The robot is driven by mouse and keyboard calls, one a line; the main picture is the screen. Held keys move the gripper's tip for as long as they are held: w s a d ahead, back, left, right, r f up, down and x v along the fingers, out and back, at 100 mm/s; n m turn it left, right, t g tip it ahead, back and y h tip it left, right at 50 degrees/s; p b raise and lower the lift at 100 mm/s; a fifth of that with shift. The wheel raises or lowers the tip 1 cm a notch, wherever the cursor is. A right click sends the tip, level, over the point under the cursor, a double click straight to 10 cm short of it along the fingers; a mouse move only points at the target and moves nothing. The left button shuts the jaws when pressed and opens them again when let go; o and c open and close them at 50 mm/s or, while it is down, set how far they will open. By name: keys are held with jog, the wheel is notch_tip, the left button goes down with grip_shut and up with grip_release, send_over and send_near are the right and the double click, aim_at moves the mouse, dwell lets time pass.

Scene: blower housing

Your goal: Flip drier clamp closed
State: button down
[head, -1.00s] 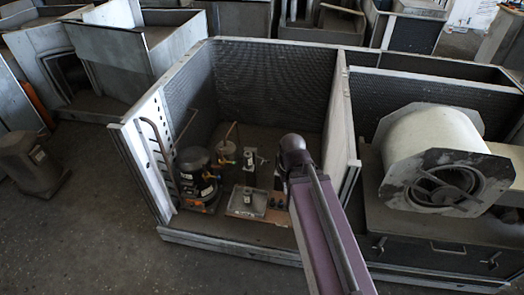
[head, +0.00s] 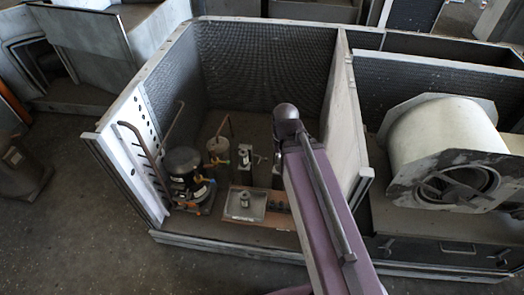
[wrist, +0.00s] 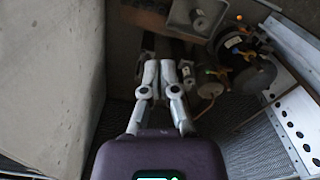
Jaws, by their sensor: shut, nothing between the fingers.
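My gripper (wrist: 161,72) is shut and empty in the wrist view, with its two fingers close together inside the housing. Small pale upright fittings (head: 246,158) stand on the housing floor behind the grey plate in the head view; I cannot tell which part is the drier clamp or whether it is open. In the wrist view a small metal fitting (wrist: 188,76) lies just right of the fingertips, and contact cannot be told. In the head view my purple arm hides the gripper and part of the floor.
A black compressor (head: 188,181) and a canister (head: 219,150) stand at the left of the housing. A grey plate (head: 236,213) with a small cylinder lies in front. A perforated white panel (head: 131,142) and a right partition (head: 345,120) bound the bay. A large blower (head: 440,150) sits right.

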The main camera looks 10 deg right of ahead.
jog(key=shift+w+d, duration=0.15)
jog(key=shift+w, duration=0.1)
jog(key=w+f+t+b, duration=0.2)
jog(key=w+f+b, duration=0.9)
jog(key=w, duration=0.3)
jog(key=w+f+n+t+b, duration=0.1)
jog(key=w+f+t+b, duration=0.1)
jog(key=w+f+b, duration=0.8)
jog(key=w+b, duration=0.1)
jog(key=w, duration=0.4)
jog(key=shift+f+b, duration=0.35)
jog(key=shift+b, duration=0.05)
jog(key=shift+f, duration=0.15)
notch_tip(320, 180, down, 10)
jog(key=b, duration=1)
jog(key=shift+s, duration=0.3)
